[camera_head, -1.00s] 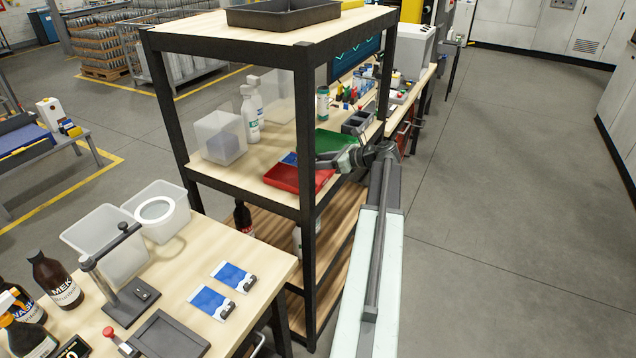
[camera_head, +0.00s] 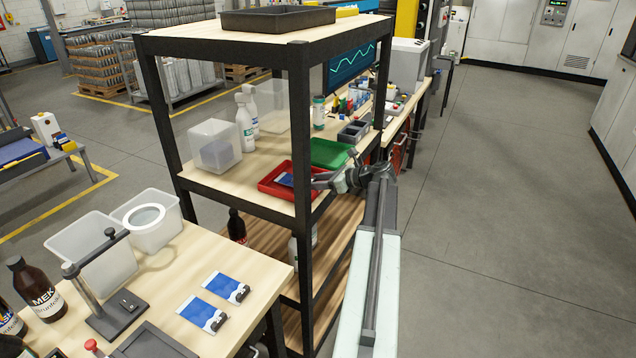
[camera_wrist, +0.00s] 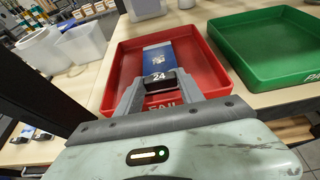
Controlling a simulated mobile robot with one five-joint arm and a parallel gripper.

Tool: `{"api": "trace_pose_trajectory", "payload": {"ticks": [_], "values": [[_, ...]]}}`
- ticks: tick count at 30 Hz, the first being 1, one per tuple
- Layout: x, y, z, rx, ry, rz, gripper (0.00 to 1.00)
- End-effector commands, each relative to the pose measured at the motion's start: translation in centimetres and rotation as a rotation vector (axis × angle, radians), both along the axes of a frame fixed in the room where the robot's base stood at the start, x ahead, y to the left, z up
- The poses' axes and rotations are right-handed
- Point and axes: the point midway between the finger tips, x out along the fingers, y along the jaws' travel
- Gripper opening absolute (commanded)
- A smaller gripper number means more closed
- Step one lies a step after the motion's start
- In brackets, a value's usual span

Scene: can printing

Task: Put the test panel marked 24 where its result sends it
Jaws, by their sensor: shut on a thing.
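The test panel marked 24 (camera_wrist: 158,57) is blue and white with a black numbered end. My gripper (camera_wrist: 160,88) is shut on that end. The panel extends forward within the outline of the red tray (camera_wrist: 216,84), whose front wall reads FAIL, partly hidden by my gripper. I cannot tell whether the panel touches the tray floor. The green tray (camera_wrist: 262,50) stands to the right, its lettering partly cut off. In the head view, my gripper (camera_head: 313,181) is at the right side of the red tray (camera_head: 263,188), the panel (camera_head: 284,179) shows inside its outline, and the green tray (camera_head: 330,152) is behind.
Shelf posts (camera_head: 303,140) and an upper shelf (camera_head: 262,40) frame the trays. A clear bin (camera_head: 214,146) and white bottles (camera_head: 245,122) stand left of them. Two other blue-and-white panels (camera_head: 227,287) lie on the near table. Floor at right is clear.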

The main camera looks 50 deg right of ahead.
Motion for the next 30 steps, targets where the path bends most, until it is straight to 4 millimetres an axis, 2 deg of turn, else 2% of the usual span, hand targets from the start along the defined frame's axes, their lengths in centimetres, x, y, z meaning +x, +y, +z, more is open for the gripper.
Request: {"api": "trace_pose_trajectory", "payload": {"ticks": [5, 6, 8, 9, 16, 20, 23, 30], "values": [[0.0, 0.0, -0.4, 0.000, 0.000, 0.000, 0.04], [0.0, 0.0, -0.4, 0.000, 0.002, 0.000, 0.47], [-0.1, 0.0, -0.4, -0.001, 0.003, 0.000, 0.64], [-0.1, 0.0, -0.5, -0.001, 0.003, 0.000, 0.67], [-0.1, -0.1, -0.4, -0.002, 0.005, -0.001, 0.67], [-0.2, -0.1, 1.1, -0.002, 0.005, -0.001, 0.67], [-2.0, -0.5, 2.0, -0.001, 0.004, -0.003, 0.67], [-7.6, -2.0, 4.5, -0.001, 0.001, -0.004, 0.67]]}}
